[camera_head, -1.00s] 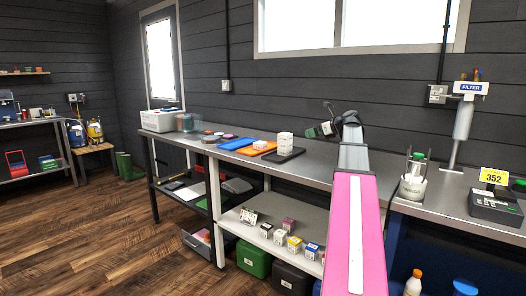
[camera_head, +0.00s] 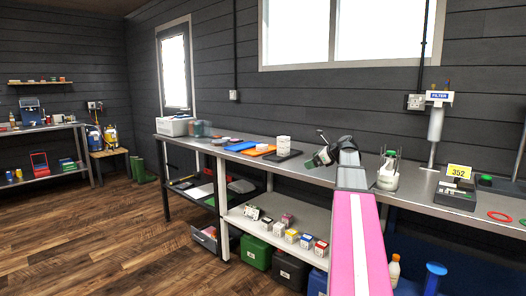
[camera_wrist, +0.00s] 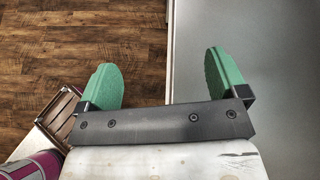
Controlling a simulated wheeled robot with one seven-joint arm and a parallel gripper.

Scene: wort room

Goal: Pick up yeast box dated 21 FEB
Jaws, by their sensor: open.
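Several small boxes stand in a row on the lower shelf (camera_head: 243,217) of the workbench in the head view. They include a pinkish box (camera_head: 287,220), a yellow-banded box (camera_head: 291,236), a blue-banded box (camera_head: 306,241) and a red-topped box (camera_head: 321,248). Their dates are too small to read, so I cannot tell which one reads 21 FEB. A white stack (camera_head: 283,144) stands on the bench top.
A green bin (camera_head: 256,252) and a dark bin (camera_head: 289,271) stand under the lower shelf. A dark tray (camera_head: 289,156), an orange board (camera_head: 262,150) and a glass-and-white device (camera_head: 388,174) are on the bench. The wooden floor (camera_head: 120,235) at left is clear.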

